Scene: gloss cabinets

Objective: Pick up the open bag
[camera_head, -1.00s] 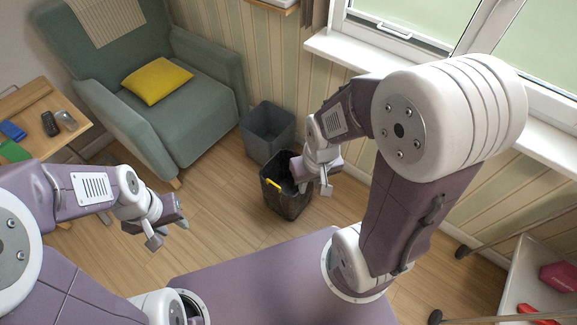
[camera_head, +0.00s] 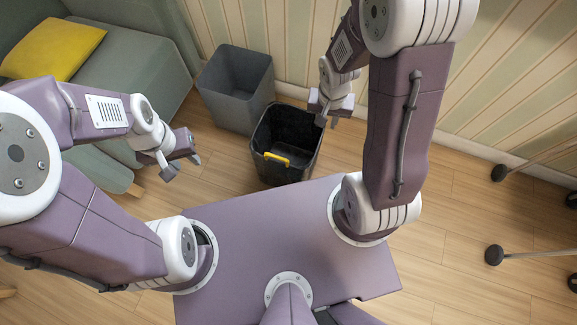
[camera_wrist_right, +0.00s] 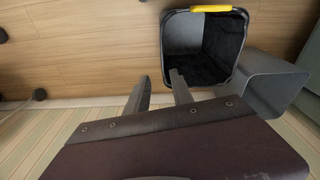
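A black, open-topped, bin-like container (camera_head: 295,172) with a yellow handle (camera_head: 277,158) stands upright on the floor ahead of my base; it is the likeliest match for the open bag. Its dark inside also shows in the right wrist view (camera_wrist_right: 208,50), with the yellow handle at its top edge. My right gripper (camera_head: 328,121) hangs by its right rim in the head view. In the wrist view its two fingers (camera_wrist_right: 158,88) are apart with nothing between them; whether one touches the rim I cannot tell. My left gripper (camera_head: 183,166) is open and empty, left of the container.
A grey bin (camera_head: 228,108) stands close behind and left of the black container. A green armchair (camera_head: 125,85) with a yellow cushion (camera_head: 55,50) is at the left. The striped wall (camera_head: 300,45) is behind. Thin poles with dark ends (camera_head: 494,255) are at the right. Wooden floor between is clear.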

